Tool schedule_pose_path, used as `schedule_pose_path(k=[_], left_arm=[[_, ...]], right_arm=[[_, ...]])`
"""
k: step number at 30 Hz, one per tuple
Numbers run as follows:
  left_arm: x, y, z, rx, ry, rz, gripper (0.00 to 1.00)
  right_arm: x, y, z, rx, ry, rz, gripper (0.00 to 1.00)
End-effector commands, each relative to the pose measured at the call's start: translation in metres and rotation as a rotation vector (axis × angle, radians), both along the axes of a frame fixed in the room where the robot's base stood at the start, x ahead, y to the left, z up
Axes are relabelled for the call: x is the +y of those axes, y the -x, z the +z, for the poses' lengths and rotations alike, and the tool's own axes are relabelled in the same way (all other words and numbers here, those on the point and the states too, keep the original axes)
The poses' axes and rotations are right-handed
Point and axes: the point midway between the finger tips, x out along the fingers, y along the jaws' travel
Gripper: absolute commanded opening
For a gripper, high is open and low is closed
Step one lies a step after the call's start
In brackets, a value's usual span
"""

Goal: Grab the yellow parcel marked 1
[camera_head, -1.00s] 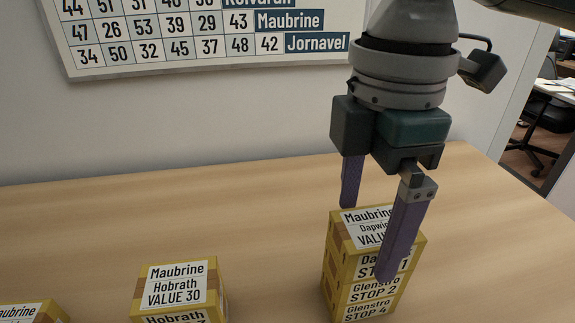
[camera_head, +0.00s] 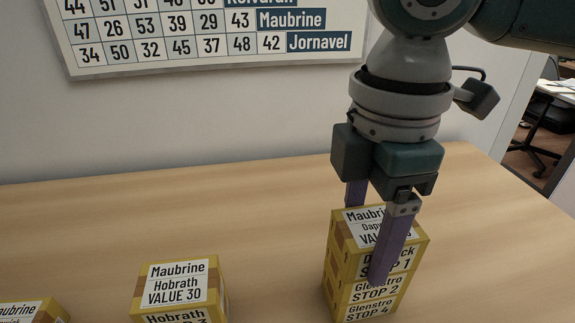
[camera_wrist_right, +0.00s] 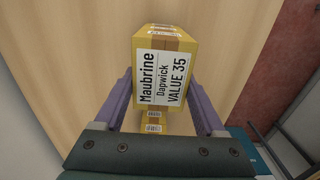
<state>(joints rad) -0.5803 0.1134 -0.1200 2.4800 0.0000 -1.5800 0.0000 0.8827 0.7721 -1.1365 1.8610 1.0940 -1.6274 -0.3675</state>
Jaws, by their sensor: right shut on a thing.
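The yellow parcel marked STOP 1 (camera_head: 362,229) is on top of a stack at the right of the head view. Its top label reads Maubrine, Dapwick, VALUE 35 in the right wrist view (camera_wrist_right: 165,72). My right gripper (camera_head: 368,243) points down with its purple fingers on opposite sides of this parcel, shut on it. The near finger covers part of its front label. The parcel still appears to rest on the stack. My left gripper is not in view.
Under it are yellow parcels marked STOP 2 (camera_head: 362,294) and STOP 4 (camera_head: 357,313). Another parcel stack (camera_head: 178,283) stands left of centre, and a parcel (camera_head: 22,312) shows at the lower left corner. The wooden counter (camera_head: 270,220) between stacks is clear. A number board (camera_head: 200,45) hangs behind.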

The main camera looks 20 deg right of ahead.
Motion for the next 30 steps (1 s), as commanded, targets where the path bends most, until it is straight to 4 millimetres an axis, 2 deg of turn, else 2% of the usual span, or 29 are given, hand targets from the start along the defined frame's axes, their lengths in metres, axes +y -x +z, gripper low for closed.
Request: schedule_pose_path(k=[1,7,8,15,20,26,30], left_arm=[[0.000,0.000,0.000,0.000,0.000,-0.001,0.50],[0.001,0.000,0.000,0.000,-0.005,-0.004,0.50],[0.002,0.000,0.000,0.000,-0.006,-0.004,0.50],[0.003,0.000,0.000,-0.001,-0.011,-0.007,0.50],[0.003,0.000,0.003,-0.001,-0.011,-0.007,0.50],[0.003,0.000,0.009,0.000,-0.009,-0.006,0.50],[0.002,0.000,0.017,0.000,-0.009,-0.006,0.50]], right_arm=[[0.000,0.000,0.000,0.000,0.000,0.000,0.31],[0.000,0.000,0.000,0.000,0.000,0.000,0.09],[0.000,0.000,0.000,-0.001,-0.001,0.000,0.08],[0.000,0.000,0.002,-0.001,-0.001,0.000,0.08],[0.000,-0.001,0.012,-0.002,-0.001,0.001,0.08],[0.000,-0.002,0.050,-0.007,-0.002,0.000,0.08],[0.000,-0.002,0.094,-0.008,-0.001,0.001,0.08]])
